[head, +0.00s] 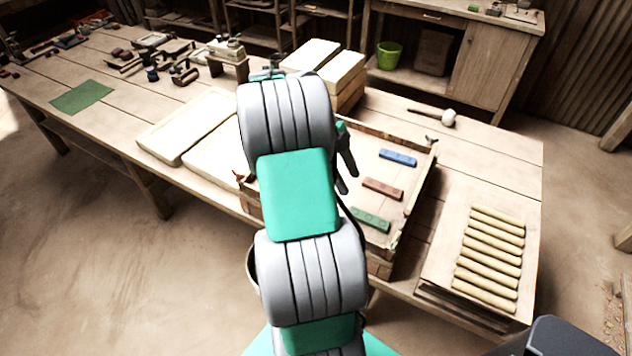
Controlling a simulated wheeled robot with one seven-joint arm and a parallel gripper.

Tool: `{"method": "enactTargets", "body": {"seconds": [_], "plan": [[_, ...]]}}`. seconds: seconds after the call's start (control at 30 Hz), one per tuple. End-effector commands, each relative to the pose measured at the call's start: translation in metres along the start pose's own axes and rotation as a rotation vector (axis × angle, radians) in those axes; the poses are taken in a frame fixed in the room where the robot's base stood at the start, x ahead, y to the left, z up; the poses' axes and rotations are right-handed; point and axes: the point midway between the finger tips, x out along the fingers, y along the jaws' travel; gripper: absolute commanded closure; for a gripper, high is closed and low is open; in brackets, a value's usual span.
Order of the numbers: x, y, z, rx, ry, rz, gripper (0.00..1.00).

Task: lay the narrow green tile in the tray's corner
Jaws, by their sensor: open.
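The narrow green tile (370,219) lies flat in the near right part of the shallow wooden tray (418,190). It is apart from the tray's right wall. My gripper (348,181) shows only in part beside my arm, as dark fingers over the tray, up and left of the green tile. It is open, and I see nothing between the fingers.
A red-brown tile (382,189) and a blue tile (398,157) lie farther back in the tray. A board with several clay rolls (492,258) is at right. A mallet (440,118) lies behind the tray. Pale slabs (187,125) lie left of my arm.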

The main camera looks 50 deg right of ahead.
Motion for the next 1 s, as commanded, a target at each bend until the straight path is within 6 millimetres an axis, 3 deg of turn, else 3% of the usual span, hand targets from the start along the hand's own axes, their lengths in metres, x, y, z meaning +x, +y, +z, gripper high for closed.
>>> {"method": "enactTargets", "body": {"seconds": [0.07,0.13,0.23,0.27,0.3,0.37,0.4,0.5,0.6,0.7,1.0], "plan": [[-0.008,0.003,0.004,-0.056,-0.012,-0.02,0.5],[-0.029,0.013,0.017,-0.245,-0.046,-0.086,0.5],[-0.08,0.057,0.051,-0.78,-0.112,-0.275,0.5],[-0.095,0.078,0.064,-0.984,-0.127,-0.352,0.5],[-0.113,0.112,0.078,-1.266,-0.138,-0.464,0.5],[-0.132,0.169,0.096,-1.679,-0.136,-0.644,0.5],[-0.139,0.207,0.103,-1.929,-0.124,-0.766,0.5],[-0.141,0.289,0.107,-2.414,-0.07,-1.032,0.5],[-0.135,0.336,0.104,-2.668,-0.023,-1.196,0.5],[-0.132,0.349,0.103,-2.745,-0.005,-1.248,0.5],[-0.132,0.348,0.104,-2.742,-0.006,-1.24,0.5]]}}
